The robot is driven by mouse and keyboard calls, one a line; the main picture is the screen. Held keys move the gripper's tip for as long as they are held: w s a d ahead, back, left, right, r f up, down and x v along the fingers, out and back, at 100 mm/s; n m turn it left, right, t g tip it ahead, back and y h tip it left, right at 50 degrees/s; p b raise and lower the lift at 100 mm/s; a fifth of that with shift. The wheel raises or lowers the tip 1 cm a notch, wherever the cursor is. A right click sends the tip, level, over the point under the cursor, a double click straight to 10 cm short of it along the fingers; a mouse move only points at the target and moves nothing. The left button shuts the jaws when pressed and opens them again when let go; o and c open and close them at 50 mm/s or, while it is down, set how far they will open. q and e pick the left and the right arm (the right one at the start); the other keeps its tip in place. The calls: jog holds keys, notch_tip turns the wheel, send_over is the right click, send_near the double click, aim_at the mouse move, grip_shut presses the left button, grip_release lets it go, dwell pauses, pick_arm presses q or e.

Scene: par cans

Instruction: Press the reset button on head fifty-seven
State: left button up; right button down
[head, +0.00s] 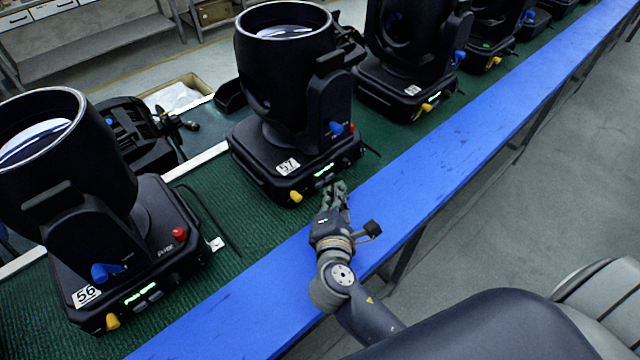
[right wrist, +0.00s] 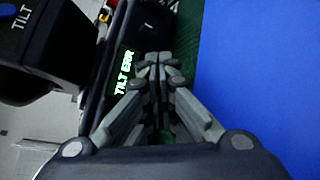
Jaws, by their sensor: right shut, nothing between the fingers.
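Head fifty-seven (head: 285,95) is a black moving-head light on the green mat, with a white "57" label (head: 288,166) on its base. A lit green display (head: 323,170) is on its front panel; in the right wrist view the display (right wrist: 123,73) reads "TILT ERR". A red button (head: 351,128) sits at the right end of the base, beside a blue lever. My right gripper (head: 335,188) is shut and empty, its fingertips close in front of the panel, right of the display. Contact cannot be told. The fingertips (right wrist: 155,60) show beside the display in the right wrist view. My left gripper is out of view.
Head fifty-six (head: 80,235) stands at the left, with its own red button (head: 179,233). More heads (head: 415,60) stand along the bench to the upper right. The blue bench edge (head: 430,165) is clear beyond my arm. An open carton (head: 175,95) is behind.

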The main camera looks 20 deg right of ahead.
jog(key=shift+w, duration=0.1)
dwell(0.3)
jog(key=shift+w+a+r, duration=0.1)
jog(key=shift+w, duration=0.25)
jog(key=shift+w+a+p, duration=0.15)
jog(key=shift+w+p, duration=0.15)
jog(key=shift+p, duration=0.05)
dwell(0.6)
jog(key=shift+s+d, duration=0.25)
jog(key=shift+s, duration=0.5)
jog(key=shift+s+d+p, duration=0.15)
jog(key=shift+s+p, duration=0.2)
jog(key=shift+s, duration=0.05)
jog(key=shift+s+d, duration=0.2)
jog(key=shift+s, duration=0.45)
jog(key=shift+s+d, duration=0.25)
jog(key=shift+s, duration=0.4)
jog(key=shift+s+d, duration=0.2)
jog(key=shift+s, duration=0.45)
